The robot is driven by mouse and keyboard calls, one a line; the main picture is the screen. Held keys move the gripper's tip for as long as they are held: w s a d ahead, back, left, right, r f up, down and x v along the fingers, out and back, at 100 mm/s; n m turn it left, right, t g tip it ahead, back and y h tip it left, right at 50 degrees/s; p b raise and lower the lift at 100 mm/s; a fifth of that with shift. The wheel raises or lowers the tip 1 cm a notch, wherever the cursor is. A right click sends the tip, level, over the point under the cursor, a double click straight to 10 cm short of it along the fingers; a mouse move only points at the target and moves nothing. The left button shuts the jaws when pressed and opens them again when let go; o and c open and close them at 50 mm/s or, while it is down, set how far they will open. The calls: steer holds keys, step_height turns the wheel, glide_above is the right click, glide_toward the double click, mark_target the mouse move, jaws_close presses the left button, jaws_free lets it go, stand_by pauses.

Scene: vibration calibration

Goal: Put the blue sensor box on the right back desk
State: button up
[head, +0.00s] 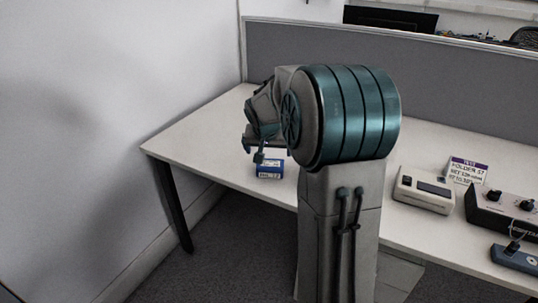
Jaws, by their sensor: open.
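A small blue box (270,169) with a pale label on its front lies on the white desk (195,135), near the front edge. My gripper (255,150) is open just above and to the left of the blue box in the picture. It looks apart from the box, but I cannot tell the exact gap. My arm hides part of the desk's middle, and the finger shapes are small and partly hidden.
To the right stand a light device with a dark screen (425,190), a printed card (467,170), a dark knob box (505,209) and a blue-grey unit (514,258). A grey partition (290,55) closes the back. The desk's left part is clear.

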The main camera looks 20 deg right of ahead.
steer(key=s+a+n+g+y, duration=0.1)
steer(key=s+a, duration=0.4)
steer(key=s, duration=0.5)
steer(key=s+a+n+g+y, duration=0.1)
steer(key=s+a+n, duration=0.2)
steer(key=s, duration=0.6)
steer(key=s+a+f+n+g+y, duration=0.1)
steer(key=s+a, duration=0.5)
steer(key=s, duration=0.4)
steer(key=shift+s+a+n, duration=0.3)
steer(key=shift+s+n, duration=0.05)
steer(key=shift+n, duration=0.05)
